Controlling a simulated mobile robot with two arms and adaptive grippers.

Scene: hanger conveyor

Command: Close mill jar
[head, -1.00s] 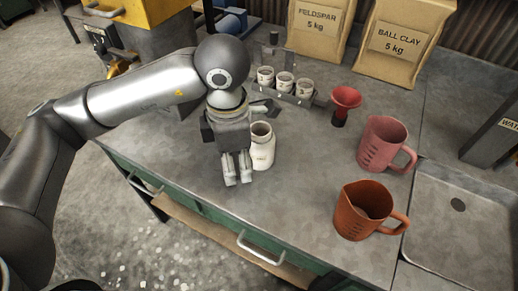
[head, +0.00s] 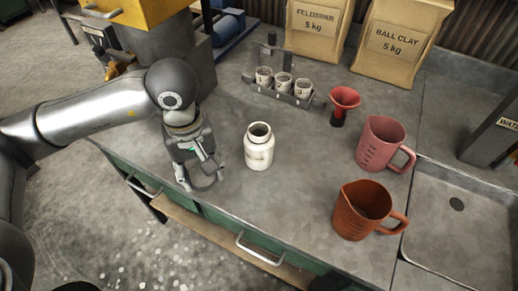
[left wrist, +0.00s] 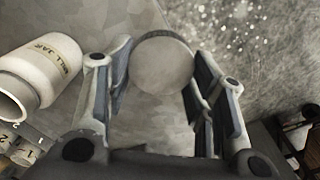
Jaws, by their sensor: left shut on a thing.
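The mill jar (head: 259,148) is a white jar standing upright on the bench with its mouth open. In the left wrist view the jar (left wrist: 40,72) shows at the left with its "MILL JAR" label and open mouth. My left gripper (head: 200,180) is left of the jar, apart from it, pointing down near the front edge of the bench. Its fingers are shut on a round grey lid (left wrist: 161,64), which also shows in the head view (head: 208,177). I cannot tell whether the lid touches the bench. My right gripper is not in view.
A rack (head: 284,89) with several small white cups stands behind the jar. A red funnel (head: 344,103), a pink jug (head: 381,144) and an orange jug (head: 363,210) stand to the right, before a sink (head: 462,235). The bench around the jar is clear.

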